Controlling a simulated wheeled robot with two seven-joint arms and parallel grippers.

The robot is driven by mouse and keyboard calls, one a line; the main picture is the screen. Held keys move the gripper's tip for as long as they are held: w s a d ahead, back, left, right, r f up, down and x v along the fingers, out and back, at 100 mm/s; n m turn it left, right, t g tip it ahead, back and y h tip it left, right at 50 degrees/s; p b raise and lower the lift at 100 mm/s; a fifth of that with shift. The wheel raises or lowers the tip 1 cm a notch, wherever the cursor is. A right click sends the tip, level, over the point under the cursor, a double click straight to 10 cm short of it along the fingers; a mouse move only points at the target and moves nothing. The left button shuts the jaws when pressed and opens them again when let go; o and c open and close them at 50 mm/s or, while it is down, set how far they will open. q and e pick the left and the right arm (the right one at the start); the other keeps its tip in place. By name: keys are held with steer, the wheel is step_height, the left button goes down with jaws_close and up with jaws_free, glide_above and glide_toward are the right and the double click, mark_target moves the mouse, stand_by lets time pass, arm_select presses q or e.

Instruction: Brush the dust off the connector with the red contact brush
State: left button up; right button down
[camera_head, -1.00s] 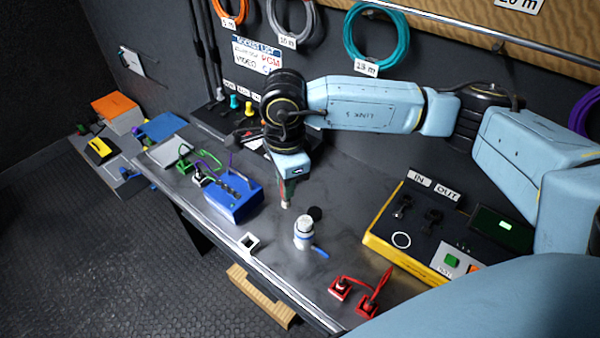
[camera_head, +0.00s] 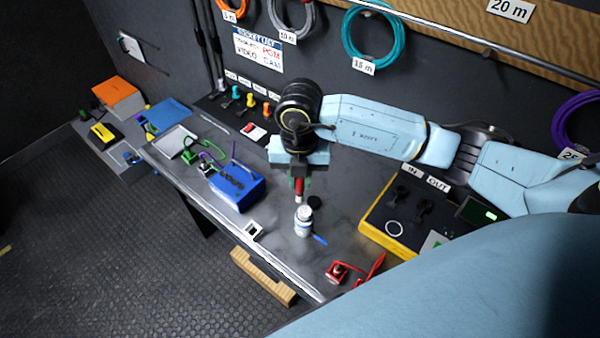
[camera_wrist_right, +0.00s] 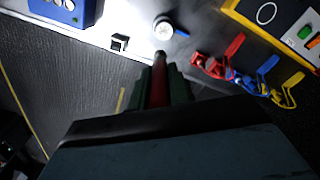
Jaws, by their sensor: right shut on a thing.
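My right gripper (camera_head: 298,182) points down over the table and is shut on the red contact brush (camera_head: 299,188). In the right wrist view the brush (camera_wrist_right: 159,82) shows as a red handle between the dark green fingers. The brush tip is close to a small white bottle (camera_head: 303,222); I cannot tell whether they touch. A small white-and-black block (camera_head: 253,231) sits at the table's front edge and also shows in the right wrist view (camera_wrist_right: 119,42). I cannot tell whether it is the connector, and no dust is discernible. My left gripper is not in view.
A blue box (camera_head: 237,187) stands left of the bottle. A black panel with yellow sides (camera_head: 388,238) stands to the right. Red cable plugs (camera_head: 337,271) lie near the front edge. A small black disc (camera_head: 314,202) lies behind the bottle.

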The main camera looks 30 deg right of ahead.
mark_target(300, 194)
steer(key=shift+f+b, duration=2.75)
steer(key=shift+f, duration=0.9)
steer(key=shift+d+f, duration=0.15)
steer(key=shift+f, duration=0.25)
steer(key=shift+w+d, duration=0.1)
steer(key=shift+d, duration=0.25)
steer(key=shift+w+d, duration=0.35)
steer(key=shift+d, duration=0.2)
steer(key=shift+w+d, duration=0.3)
steer(key=shift+d, duration=0.2)
steer(key=shift+s+a, duration=0.15)
steer(key=shift+a, duration=0.2)
steer(key=shift+s+a, duration=0.3)
steer(key=shift+a, duration=0.25)
steer(key=shift+s+a, duration=0.3)
steer(key=shift+a, duration=0.25)
steer(key=shift+a+r, duration=0.15)
steer(key=shift+r, duration=0.1)
steer(key=shift+r+p, duration=0.6)
steer(key=shift+r, duration=0.3)
step_height(300, 194, up, 6)
steer(key=p, duration=0.4)
steer(key=shift+f, duration=0.1)
steer(key=shift+f, duration=0.1)
